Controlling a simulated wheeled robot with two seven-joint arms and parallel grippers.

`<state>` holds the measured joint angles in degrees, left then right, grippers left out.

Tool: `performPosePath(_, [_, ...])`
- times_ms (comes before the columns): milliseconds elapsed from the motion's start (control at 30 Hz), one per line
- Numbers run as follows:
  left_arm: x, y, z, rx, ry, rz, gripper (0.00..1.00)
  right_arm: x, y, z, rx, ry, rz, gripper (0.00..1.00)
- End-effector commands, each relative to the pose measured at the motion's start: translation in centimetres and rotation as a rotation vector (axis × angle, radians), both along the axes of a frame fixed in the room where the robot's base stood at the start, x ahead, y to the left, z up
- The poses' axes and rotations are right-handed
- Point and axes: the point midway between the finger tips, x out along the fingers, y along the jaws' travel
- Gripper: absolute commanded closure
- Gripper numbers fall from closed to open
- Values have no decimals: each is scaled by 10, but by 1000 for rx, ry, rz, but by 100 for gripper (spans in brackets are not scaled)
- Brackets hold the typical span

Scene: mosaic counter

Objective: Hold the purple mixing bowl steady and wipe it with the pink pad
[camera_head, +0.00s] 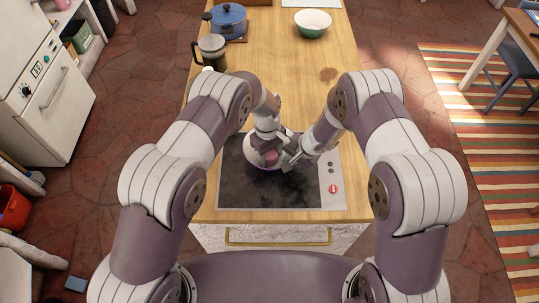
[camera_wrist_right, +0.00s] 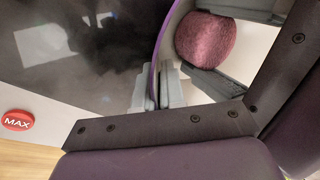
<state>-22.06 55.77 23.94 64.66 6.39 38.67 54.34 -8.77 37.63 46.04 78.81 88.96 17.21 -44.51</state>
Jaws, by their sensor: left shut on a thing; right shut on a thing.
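The purple mixing bowl (camera_head: 252,158) sits on the dark cooktop, partly hidden under my grippers. Its purple rim and pale inside show in the right wrist view (camera_wrist_right: 168,36). My right gripper (camera_head: 289,158) is shut on the bowl's right rim; its grey fingertips (camera_wrist_right: 158,92) sit on either side of the rim in the right wrist view. The pink pad (camera_head: 271,155) is inside the bowl, and it shows as a rounded, rough pink lump in the right wrist view (camera_wrist_right: 205,40). My left gripper (camera_head: 268,147) reaches down over the bowl, shut on the pad. Contact between pad and bowl wall is unclear.
The cooktop (camera_head: 232,188) has a red MAX button (camera_head: 334,189) at its right. Behind on the wooden counter (camera_head: 285,60) stand a french press (camera_head: 212,50), a blue pot (camera_head: 228,21) and a green-and-white bowl (camera_head: 312,24). The counter's middle is clear.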

Motion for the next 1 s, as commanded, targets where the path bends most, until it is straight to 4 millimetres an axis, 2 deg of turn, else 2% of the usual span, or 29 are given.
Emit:
performPosePath(33, [12, -13, 5, -22, -33, 103, 72, -10, 13, -2, 14, 14, 38, 100])
performPosePath(300, [24, -17, 8, -24, -37, 103, 72, -12, 12, -3, 12, 18, 40, 100])
performPosePath(633, [35, -8, 11, -23, -36, 107, 72, -13, 12, -4, 11, 20, 43, 100])
performPosePath(667, [35, -6, 11, -22, -35, 106, 76, -13, 12, -4, 11, 20, 42, 100])
performPosePath(733, [36, -1, 10, -21, -33, 104, 76, -13, 11, -4, 11, 19, 39, 100])
performPosePath(1000, [31, 12, 10, -16, -28, 102, 76, -10, 9, -4, 8, 17, 29, 100])
